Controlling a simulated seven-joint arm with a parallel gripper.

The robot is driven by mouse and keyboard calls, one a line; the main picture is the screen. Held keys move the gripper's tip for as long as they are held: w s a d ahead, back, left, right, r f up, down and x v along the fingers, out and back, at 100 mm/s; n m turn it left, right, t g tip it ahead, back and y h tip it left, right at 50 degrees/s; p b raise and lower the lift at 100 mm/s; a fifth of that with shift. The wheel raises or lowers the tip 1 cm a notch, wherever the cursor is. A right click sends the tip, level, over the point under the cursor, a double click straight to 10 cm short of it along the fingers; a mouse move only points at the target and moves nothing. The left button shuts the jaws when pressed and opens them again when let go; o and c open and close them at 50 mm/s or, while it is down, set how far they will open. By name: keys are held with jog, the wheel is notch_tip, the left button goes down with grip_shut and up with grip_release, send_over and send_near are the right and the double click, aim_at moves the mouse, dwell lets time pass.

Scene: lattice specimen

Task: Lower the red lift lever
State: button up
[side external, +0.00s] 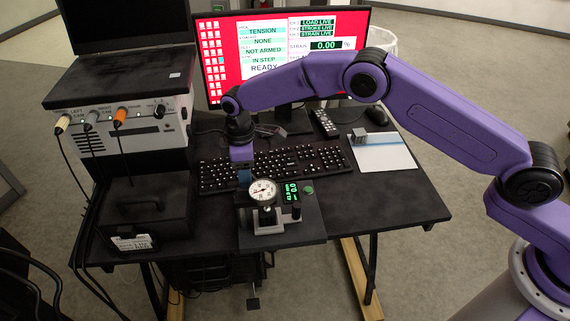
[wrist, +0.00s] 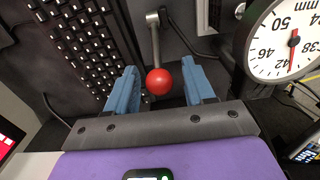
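The red lift lever shows in the wrist view as a grey metal rod with a round red knob (wrist: 159,82). The knob lies between the two blue fingers of my gripper (wrist: 163,88), with a visible gap on each side. My gripper is open. In the side external view my gripper (side external: 244,172) is low over the front of the table, just behind the dial gauge (side external: 262,191). The lever is hidden there. The white gauge face with its red needle also shows at the right of the wrist view (wrist: 285,40).
A black keyboard (side external: 275,167) lies close behind the gauge stand. A small green display (side external: 291,190) stands right of the dial. A black case (side external: 148,205) and a control box with cables (side external: 140,130) are at left. A grey block (side external: 359,135) sits on a white-blue sheet (side external: 385,155) at right.

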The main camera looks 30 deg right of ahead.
jog(key=shift+r, duration=2.75)
jog(key=shift+s+d+r, duration=0.1)
jog(key=s+d+r, duration=0.5)
jog(key=s+r, duration=0.1)
jog(key=s, duration=0.2)
jog(key=s+d+r, duration=0.5)
jog(key=s, duration=0.4)
jog(key=s+d+m, duration=0.1)
jog(key=s+d, duration=1.8)
jog(key=s, duration=0.2)
jog(key=shift+s+d+r, duration=0.15)
